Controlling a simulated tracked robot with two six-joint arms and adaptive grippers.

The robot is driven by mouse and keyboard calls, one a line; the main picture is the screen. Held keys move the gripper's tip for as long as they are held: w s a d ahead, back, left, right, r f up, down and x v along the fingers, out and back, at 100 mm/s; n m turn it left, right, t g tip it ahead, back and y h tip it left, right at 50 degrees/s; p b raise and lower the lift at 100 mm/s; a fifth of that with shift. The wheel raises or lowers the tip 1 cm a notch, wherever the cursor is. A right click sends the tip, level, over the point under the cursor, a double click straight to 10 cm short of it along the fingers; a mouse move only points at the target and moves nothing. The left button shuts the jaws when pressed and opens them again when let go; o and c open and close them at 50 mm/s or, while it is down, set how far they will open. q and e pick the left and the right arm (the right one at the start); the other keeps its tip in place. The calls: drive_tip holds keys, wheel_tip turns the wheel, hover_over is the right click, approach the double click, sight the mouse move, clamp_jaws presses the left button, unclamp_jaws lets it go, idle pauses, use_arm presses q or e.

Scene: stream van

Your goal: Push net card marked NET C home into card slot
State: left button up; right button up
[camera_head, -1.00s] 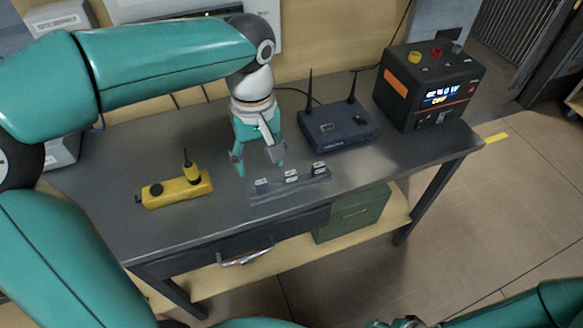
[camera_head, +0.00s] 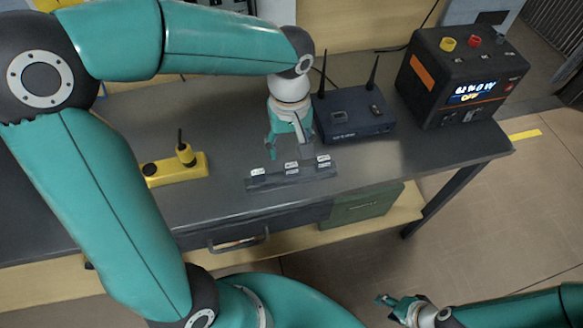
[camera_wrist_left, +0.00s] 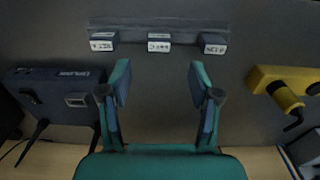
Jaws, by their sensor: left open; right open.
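Three small net cards with white labels stand in a row in a grey rack (camera_head: 330,172): a left card (camera_head: 258,173), a middle card (camera_head: 291,167) and a right card (camera_head: 323,160). In the left wrist view the labels are upside down and too small to tell which is NET C; the middle card (camera_wrist_left: 159,43) lies between my fingers' lines. My left gripper (camera_head: 289,153) is open and empty, just behind the rack; its fingers (camera_wrist_left: 160,83) stop short of the cards. My right gripper (camera_head: 386,299) is open, low in front of the table.
A dark blue router (camera_head: 352,122) with two antennas and a small opening on top stands behind the rack. A black power unit (camera_head: 462,80) stands at the back right. The grey tabletop around the rack is mostly clear.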

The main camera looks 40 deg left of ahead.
sight(291, 165)
use_arm(q)
wheel_tip(291, 165, down, 2)
drive_tip(key=shift+s+f, duration=0.1)
drive_tip(key=shift+d+f, duration=0.15)
drive_tip(key=shift+f, duration=2.6)
drive_tip(key=c, duration=1)
drive_tip(key=shift+r, duration=0.2)
